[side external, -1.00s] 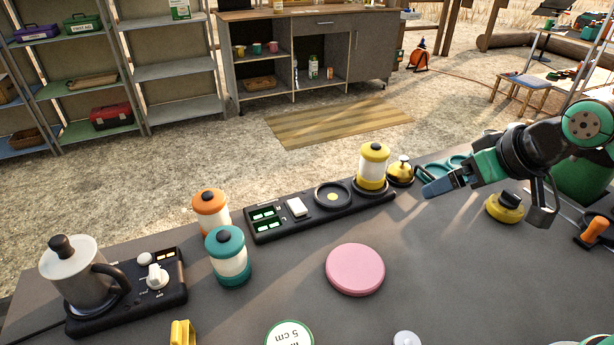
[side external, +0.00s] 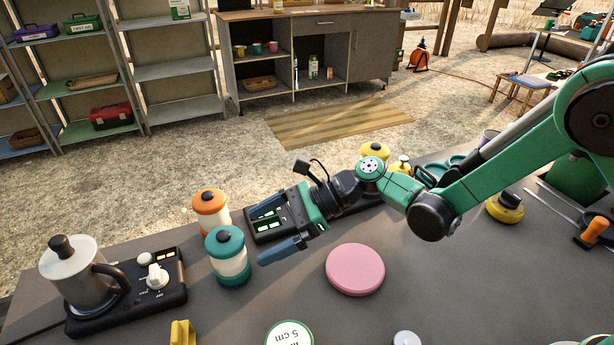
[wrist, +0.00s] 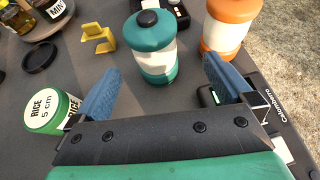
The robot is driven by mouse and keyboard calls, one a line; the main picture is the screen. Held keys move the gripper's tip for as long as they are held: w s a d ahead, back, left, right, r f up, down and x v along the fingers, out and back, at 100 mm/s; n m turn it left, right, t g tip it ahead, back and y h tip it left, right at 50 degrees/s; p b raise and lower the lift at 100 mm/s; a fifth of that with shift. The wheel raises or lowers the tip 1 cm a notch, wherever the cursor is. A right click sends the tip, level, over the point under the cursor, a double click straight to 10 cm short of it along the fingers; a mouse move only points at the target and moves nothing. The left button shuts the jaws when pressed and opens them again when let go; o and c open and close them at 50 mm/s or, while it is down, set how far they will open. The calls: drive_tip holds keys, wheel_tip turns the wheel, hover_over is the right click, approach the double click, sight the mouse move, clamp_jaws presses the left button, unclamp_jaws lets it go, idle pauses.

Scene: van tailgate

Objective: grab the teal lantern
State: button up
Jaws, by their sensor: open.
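The teal lantern (side external: 228,256) stands upright on the dark table, with a teal top and base, a whitish middle and a black knob. It also shows in the wrist view (wrist: 154,48), ahead of my gripper and between the lines of its fingers. My gripper (side external: 264,232) is open and empty, just right of the teal lantern in the side view, its blue fingers pointing toward it. The wrist view shows both blue fingers (wrist: 165,82) spread wide apart. An orange lantern (side external: 210,212) stands close behind the teal one, and beyond the right finger in the wrist view (wrist: 231,25).
A black charging strip (side external: 262,238) lies partly hidden behind my gripper. A yellow lantern (side external: 374,151) is mostly hidden by my arm. A kettle (side external: 80,272) stands left. A pink disc (side external: 355,269) lies right of the lantern. A green-white RICE tin (wrist: 46,112) is by the left finger.

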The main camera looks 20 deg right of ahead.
sight(230, 254)
drive_tip(key=shift+s+a+f+m+y, duration=0.2)
drive_tip(key=shift+a+f+m+y, duration=0.1)
drive_tip(key=shift+a+f+m, duration=0.25)
drive_tip(key=shift+x, duration=2.65)
drive_tip(key=c, duration=1.4)
drive_tip(key=shift+r, duration=0.15)
